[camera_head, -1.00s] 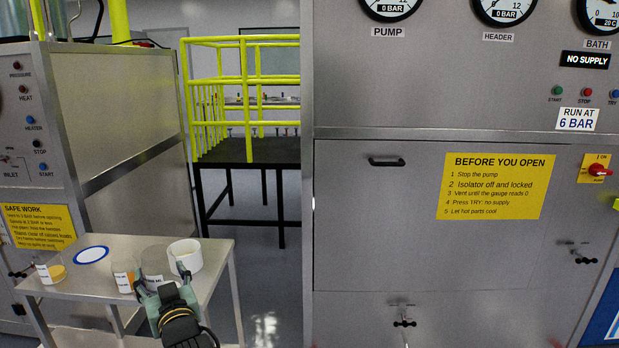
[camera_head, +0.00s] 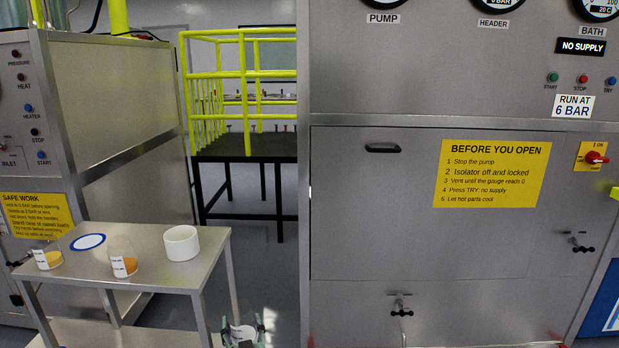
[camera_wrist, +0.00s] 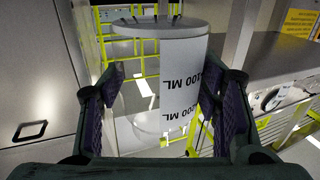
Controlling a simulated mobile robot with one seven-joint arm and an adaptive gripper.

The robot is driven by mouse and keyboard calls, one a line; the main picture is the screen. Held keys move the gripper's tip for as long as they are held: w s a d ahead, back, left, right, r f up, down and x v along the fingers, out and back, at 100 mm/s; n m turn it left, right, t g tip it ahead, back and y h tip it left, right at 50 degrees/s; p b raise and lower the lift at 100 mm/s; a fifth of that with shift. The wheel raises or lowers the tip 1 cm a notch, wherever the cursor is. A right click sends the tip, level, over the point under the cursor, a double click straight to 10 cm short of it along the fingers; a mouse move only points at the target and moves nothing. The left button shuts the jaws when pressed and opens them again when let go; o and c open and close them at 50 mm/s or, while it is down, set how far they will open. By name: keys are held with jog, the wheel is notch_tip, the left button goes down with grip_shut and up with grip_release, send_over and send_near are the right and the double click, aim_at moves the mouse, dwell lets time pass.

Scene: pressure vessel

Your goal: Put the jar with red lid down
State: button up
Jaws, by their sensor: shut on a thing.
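My gripper (camera_head: 243,328) shows at the bottom edge of the head view, to the right of the steel table (camera_head: 215,262) and apart from its top. In the wrist view my gripper (camera_wrist: 163,90) has its two dark pads on either side of a clear jar (camera_wrist: 180,85) and is shut on it. The jar has a white label with "100 ML" and "200 ML" upside down in the picture, and a grey round end at the top of the view. I see no red lid on it; the gripper hides part of the jar in the head view (camera_head: 242,333).
On the table stand a white cup (camera_head: 181,243), two clear vessels with orange contents (camera_head: 124,266) (camera_head: 48,260), and a blue-rimmed white disc (camera_head: 88,242). The table's front right is bare. A steel cabinet (camera_head: 345,220) stands at right; a yellow-railed platform (camera_head: 245,150) is behind.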

jog(key=s+d+f+m+h+b, duration=0.1)
jog(key=s+d+f, duration=0.3)
jog(key=d+f, duration=0.4)
jog(key=s+d+f+m+h+b, duration=0.2)
jog(key=s+d+f+h, duration=0.2)
jog(key=d+f, duration=0.5)
notch_tip(320, 180, down, 8)
jog(key=shift+s+d+f+m+t, duration=0.1)
jog(key=shift+s+d+m+t, duration=0.2)
jog(key=shift+s+t, duration=0.1)
